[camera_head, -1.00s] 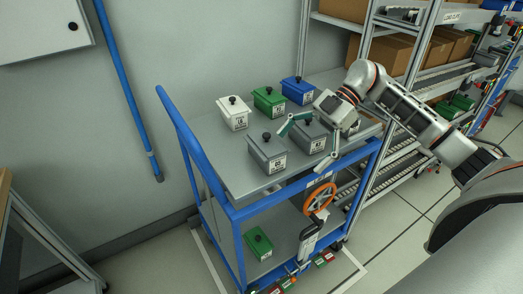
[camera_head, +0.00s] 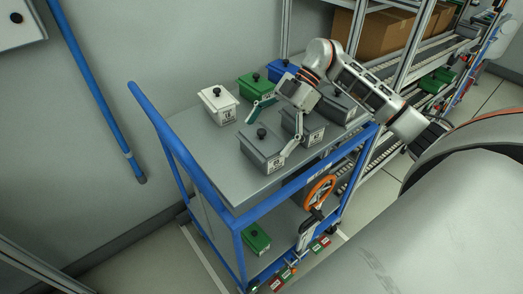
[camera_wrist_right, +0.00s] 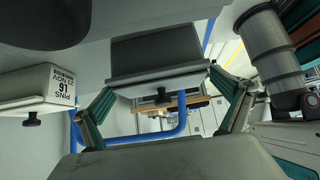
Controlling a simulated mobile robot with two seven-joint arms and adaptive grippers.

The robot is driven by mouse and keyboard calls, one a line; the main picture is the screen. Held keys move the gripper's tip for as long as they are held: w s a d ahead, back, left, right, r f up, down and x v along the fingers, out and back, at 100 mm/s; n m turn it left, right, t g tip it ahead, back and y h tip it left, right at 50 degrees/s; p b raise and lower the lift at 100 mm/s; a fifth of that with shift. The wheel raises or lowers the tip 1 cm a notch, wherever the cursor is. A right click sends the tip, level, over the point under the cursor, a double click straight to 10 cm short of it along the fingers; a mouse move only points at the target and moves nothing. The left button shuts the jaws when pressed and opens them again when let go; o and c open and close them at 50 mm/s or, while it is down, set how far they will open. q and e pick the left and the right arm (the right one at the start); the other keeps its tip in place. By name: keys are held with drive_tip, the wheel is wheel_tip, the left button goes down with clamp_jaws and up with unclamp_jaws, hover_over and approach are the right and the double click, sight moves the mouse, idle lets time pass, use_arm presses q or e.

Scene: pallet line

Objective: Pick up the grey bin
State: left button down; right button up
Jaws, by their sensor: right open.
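Several grey lidded bins with black knobs stand on the cart's top: a front one (camera_head: 264,154), a middle one (camera_head: 311,131) and one further back right (camera_head: 338,105). My right gripper (camera_head: 266,138) is open, its two fingers spread on either side of the front grey bin's lid. In the right wrist view, a grey bin (camera_wrist_right: 155,52) with a black knob lies between the spread fingertips of the right gripper (camera_wrist_right: 161,82). I cannot tell whether the fingers touch it. My left gripper is not in view.
A white bin (camera_head: 217,108), a green bin (camera_head: 250,88) and a blue bin (camera_head: 277,70) stand behind on the blue-framed cart (camera_head: 205,160). The cart's lower shelf holds another green bin (camera_head: 257,239). An orange handwheel (camera_head: 318,191) is at the cart's front. Shelving stands behind on the right.

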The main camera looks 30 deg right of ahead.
drive_tip(key=shift+x, duration=1.15)
drive_tip(key=c, duration=1.5)
drive_tip(key=shift+o, duration=0.2)
drive_tip(key=shift+r, duration=0.1)
drive_tip(key=shift+w, duration=0.1)
wheel_tip(320, 180, up, 20)
drive_tip(key=p, duration=0.1)
drive_tip(key=s+a+f+m+t+h, duration=0.1)
drive_tip(key=s+a+f+m+t, duration=0.1)
drive_tip(key=f, duration=0.4)
drive_tip(key=s+a+f+m+t, duration=0.2)
drive_tip(key=a+f+m+t, duration=0.1)
drive_tip(key=a+f+m, duration=0.2)
wheel_tip(320, 180, down, 2)
drive_tip(key=shift+f+m+t+h, duration=0.2)
drive_tip(key=shift+m+t+h, duration=0.1)
drive_tip(key=shift+h, duration=0.1)
